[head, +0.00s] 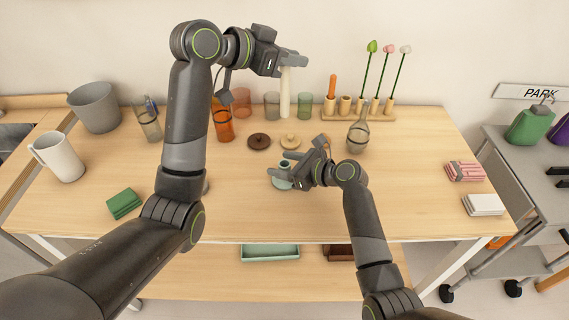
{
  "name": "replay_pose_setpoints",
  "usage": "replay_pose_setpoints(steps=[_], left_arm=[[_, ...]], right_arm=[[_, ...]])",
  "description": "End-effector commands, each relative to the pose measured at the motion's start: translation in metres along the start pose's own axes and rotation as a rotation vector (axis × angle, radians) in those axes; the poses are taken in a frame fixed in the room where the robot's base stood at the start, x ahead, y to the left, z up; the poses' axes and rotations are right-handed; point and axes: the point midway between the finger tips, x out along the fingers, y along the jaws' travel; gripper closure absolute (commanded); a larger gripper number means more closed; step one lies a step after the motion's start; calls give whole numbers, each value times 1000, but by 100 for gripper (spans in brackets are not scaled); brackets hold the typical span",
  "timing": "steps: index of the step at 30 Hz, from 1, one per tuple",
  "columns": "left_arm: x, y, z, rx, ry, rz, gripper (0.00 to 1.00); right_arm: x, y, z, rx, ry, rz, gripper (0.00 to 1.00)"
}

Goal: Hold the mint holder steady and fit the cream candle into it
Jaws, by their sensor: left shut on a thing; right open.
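The cream candle (285,98) hangs upright below my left gripper (291,60), which is shut on its top, high over the back of the table. The mint holder (281,184) stands on the table near the middle, a saucer-like base with a short socket. My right gripper (279,165) is open at the holder and partly covers it. I cannot tell whether its fingers touch the holder. The candle is apart from the holder, farther back and higher.
Brown (259,141) and tan (291,141) discs lie behind the holder. Coloured glasses (305,106) and a wooden rack (372,113) with an orange candle and flowers line the back edge. A glass flask (358,137) stands right of my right gripper. The front middle of the table is clear.

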Motion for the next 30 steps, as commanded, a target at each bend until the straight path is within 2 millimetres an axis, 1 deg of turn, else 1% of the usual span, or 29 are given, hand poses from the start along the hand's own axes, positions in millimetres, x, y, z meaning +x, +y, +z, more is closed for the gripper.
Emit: replay_pose_setpoints(steps=[7, 8, 19, 20, 22, 23, 26, 30], left_arm=[[0, 0, 0, 0, 0, 0, 100], [0, 0, 0, 0, 0, 0, 100], [0, 0, 0, 0, 0, 0, 100], [0, 0, 0, 0, 0, 0, 100], [1, 0, 2, -1, 0, 1, 100], [2, 0, 5, -2, -1, 1, 100], [11, -1, 24, -6, -2, 4, 100], [25, -1, 60, -6, -2, 5, 100]], right_arm=[[0, 0, 0, 0, 0, 0, 43], [0, 0, 0, 0, 0, 0, 46], [0, 0, 0, 0, 0, 0, 94], [0, 0, 0, 0, 0, 0, 97], [0, 0, 0, 0, 0, 0, 97], [0, 0, 0, 0, 0, 0, 97], [0, 0, 0, 0, 1, 0, 97], [0, 0, 0, 0, 1, 0, 97]])
